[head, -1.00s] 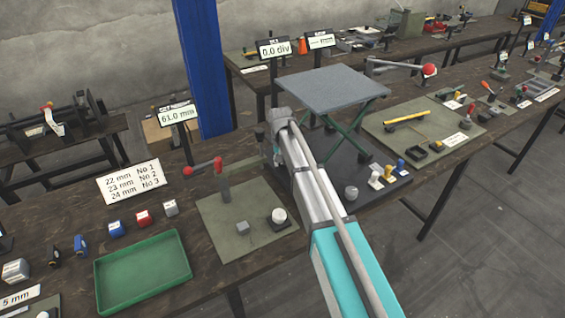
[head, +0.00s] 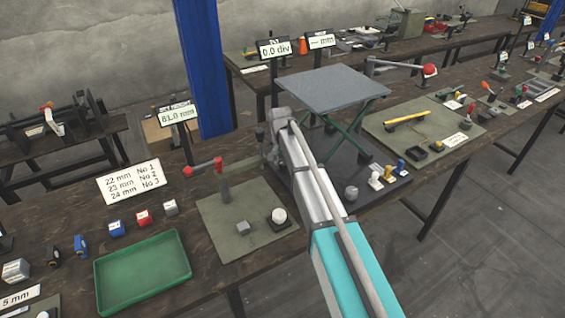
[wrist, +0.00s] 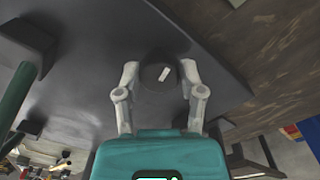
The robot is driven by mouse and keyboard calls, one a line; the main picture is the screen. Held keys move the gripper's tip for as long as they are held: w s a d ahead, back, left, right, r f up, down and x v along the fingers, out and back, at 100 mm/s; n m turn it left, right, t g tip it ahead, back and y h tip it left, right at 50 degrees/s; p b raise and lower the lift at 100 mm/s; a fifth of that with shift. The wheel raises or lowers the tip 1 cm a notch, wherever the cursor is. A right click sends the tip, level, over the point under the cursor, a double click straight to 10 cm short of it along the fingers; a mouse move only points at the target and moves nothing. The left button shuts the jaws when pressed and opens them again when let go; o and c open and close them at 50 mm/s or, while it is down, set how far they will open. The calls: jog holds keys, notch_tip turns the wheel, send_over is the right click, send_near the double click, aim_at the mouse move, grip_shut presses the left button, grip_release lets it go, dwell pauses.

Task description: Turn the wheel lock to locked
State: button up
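The wheel lock appears as a dark round knob (wrist: 152,79) with a short white mark in the wrist view, on the dark base plate (wrist: 85,75) of the lift table. The mark is slightly tilted in the picture. My gripper (wrist: 160,75) has one finger on each side of the knob, with narrow gaps visible, so it looks open around it. In the head view my gripper (head: 271,152) is low at the left side of the lift table (head: 333,88), and my arm hides part of the base and the knob.
A green mat with a red-handled lever (head: 203,166) stands left of my gripper. A display post (head: 178,114) stands behind it. A green tray (head: 143,271) and several small blocks lie further left. Weights (head: 376,177) stand on the base at right.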

aim_at(283, 163)
jog(key=o, duration=0.4)
jog(key=shift+r, duration=0.15)
jog(key=shift+r+n+p, duration=0.8)
jog(key=shift+r+p, duration=0.1)
jog(key=shift+p, duration=0.15)
jog(key=shift+s+a+r+n+t+p, duration=0.1)
jog(key=shift+r+n+t+p, duration=0.05)
jog(key=shift+r+n+p, duration=2.95)
jog(key=shift+s+r+n+t+p, duration=0.1)
jog(key=shift+r+n+t+p, duration=0.05)
jog(key=shift+r+n+p, duration=2.95)
jog(key=shift+f+n+b, duration=0.3)
jog(key=shift+f+b, duration=0.2)
jog(key=f+b, duration=1.3)
jog(key=shift+w+f, duration=0.25)
